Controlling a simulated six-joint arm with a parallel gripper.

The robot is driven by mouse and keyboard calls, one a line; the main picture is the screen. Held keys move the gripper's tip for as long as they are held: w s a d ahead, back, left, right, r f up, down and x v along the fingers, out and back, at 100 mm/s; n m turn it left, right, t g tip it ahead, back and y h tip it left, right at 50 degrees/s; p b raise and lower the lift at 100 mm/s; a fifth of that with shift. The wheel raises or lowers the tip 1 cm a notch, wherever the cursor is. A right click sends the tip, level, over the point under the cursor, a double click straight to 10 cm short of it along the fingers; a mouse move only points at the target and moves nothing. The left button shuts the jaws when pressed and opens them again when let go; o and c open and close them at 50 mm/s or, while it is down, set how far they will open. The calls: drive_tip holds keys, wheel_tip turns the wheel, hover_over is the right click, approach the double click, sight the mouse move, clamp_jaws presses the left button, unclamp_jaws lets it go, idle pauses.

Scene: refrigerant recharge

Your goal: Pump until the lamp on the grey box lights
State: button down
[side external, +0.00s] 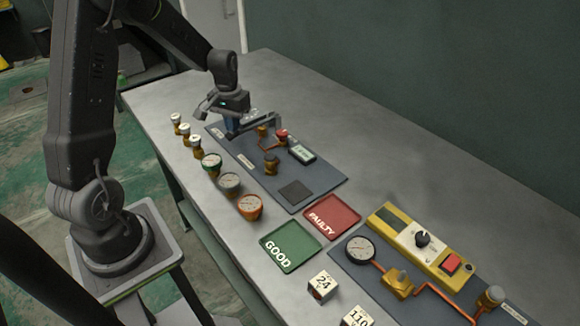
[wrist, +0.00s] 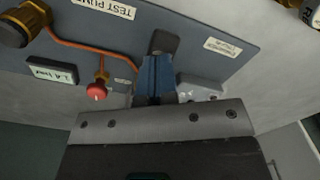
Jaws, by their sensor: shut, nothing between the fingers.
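My gripper (side external: 233,118) is over the far left end of the dark test panel (side external: 259,165), with its fingers shut and empty. In the wrist view, a blue part with a dark end, apparently the test pump (wrist: 157,72), is directly in front of my gripper (wrist: 156,100); I cannot tell whether they touch. A light grey box (wrist: 203,86) sits right of it, partly hidden by my gripper. Its lamp is not clear enough to tell whether it is lit. A small display (wrist: 52,73) reads about 1.4 bar, left of a red knob (wrist: 97,91).
Several gauges (side external: 229,183) line the table's left edge. A green GOOD tray (side external: 290,247) and red FAULTY tray (side external: 332,217) lie near a second panel with a yellow box (side external: 390,216). Numbered blocks (side external: 322,286) stand in front. The table's far right side is clear.

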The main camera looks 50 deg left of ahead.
drive_tip(key=shift+r, duration=2.9)
drive_tip(key=shift+f, duration=0.1)
idle(0.4)
drive_tip(key=shift+f, duration=1.25)
drive_tip(key=shift+r, duration=1.4)
drive_tip(key=shift+r, duration=0.1)
